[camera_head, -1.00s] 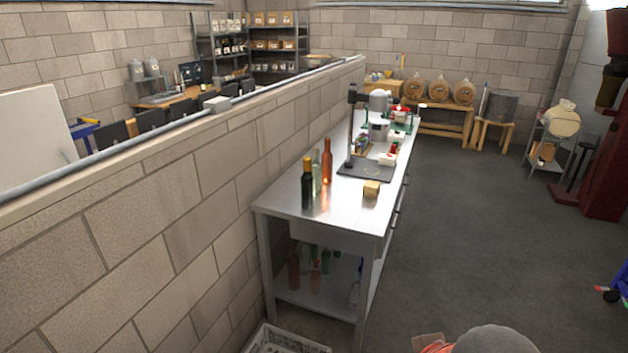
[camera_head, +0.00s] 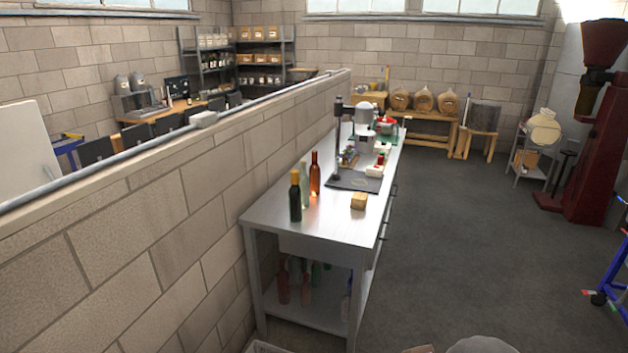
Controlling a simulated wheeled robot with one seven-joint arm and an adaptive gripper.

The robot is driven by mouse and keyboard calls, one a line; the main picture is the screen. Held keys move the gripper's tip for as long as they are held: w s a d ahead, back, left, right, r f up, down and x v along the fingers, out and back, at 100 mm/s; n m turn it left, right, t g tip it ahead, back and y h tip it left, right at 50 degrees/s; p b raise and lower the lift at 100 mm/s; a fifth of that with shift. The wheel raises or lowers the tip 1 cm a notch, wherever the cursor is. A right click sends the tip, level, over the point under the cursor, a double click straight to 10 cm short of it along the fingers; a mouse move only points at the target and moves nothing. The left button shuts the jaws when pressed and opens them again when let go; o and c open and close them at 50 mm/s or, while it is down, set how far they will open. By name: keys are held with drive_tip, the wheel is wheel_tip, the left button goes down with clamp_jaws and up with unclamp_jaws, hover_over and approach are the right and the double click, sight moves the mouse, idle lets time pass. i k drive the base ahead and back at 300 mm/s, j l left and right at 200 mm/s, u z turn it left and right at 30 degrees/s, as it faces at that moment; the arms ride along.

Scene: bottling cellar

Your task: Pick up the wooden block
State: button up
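A small tan wooden block (camera_head: 358,201) sits on the steel workbench (camera_head: 325,222), near its right edge and in front of a dark mat (camera_head: 352,181). Nothing touches the block and its top and near side show clearly. My gripper is not in view. A rounded grey shape at the bottom edge may be part of my own arm.
A dark green bottle (camera_head: 295,198), a clear bottle and an orange bottle (camera_head: 315,176) stand left of the block. A stand with a column (camera_head: 337,140) rises behind it. A block wall (camera_head: 170,230) runs along the bench's left side. Open floor (camera_head: 440,240) lies to the right.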

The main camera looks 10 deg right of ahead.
sight(358, 201)
drive_tip(key=z, duration=0.55)
drive_tip(key=i+z, duration=0.3)
drive_tip(key=i+j+z, duration=0.2)
drive_tip(key=i+z, duration=0.15)
drive_tip(key=i+j+z, duration=0.3)
drive_tip(key=i+j, duration=0.35)
drive_tip(key=i+j+z, duration=0.1)
drive_tip(key=i+j, duration=0.25)
drive_tip(key=i, duration=0.25)
